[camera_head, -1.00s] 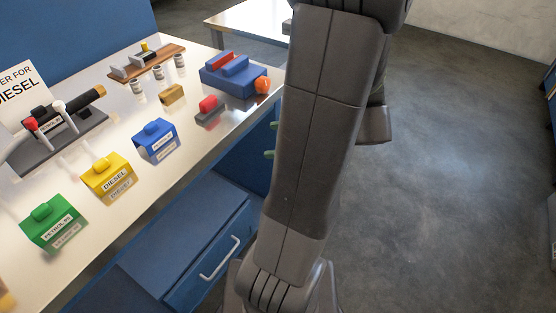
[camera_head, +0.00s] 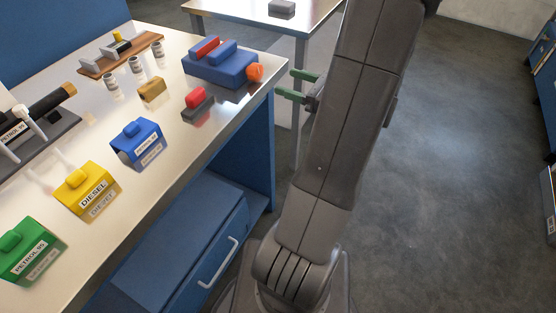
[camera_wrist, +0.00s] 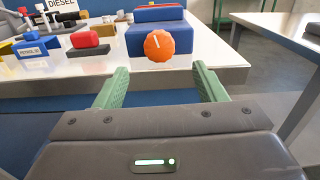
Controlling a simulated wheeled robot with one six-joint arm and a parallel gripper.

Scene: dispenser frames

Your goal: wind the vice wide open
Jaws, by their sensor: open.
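The vice is a blue block (camera_head: 222,68) with a red piece on top, near the bench's far right corner. Its orange round knob (camera_head: 254,72) faces the bench's right edge. In the wrist view the orange knob (camera_wrist: 159,46) shows a white mark and sits in front of the blue vice body (camera_wrist: 138,38). My gripper (camera_head: 298,86) has two green fingers and is off the bench edge, to the right of the knob. In the wrist view my gripper (camera_wrist: 161,86) is open and empty, with the knob beyond and between its fingertips, apart from them.
A red-and-grey block (camera_head: 196,102) and a brass block (camera_head: 151,89) lie left of the vice. Blue, yellow and green labelled holders (camera_head: 86,188) line the bench front. A second table (camera_head: 262,18) stands behind. The floor at right is clear.

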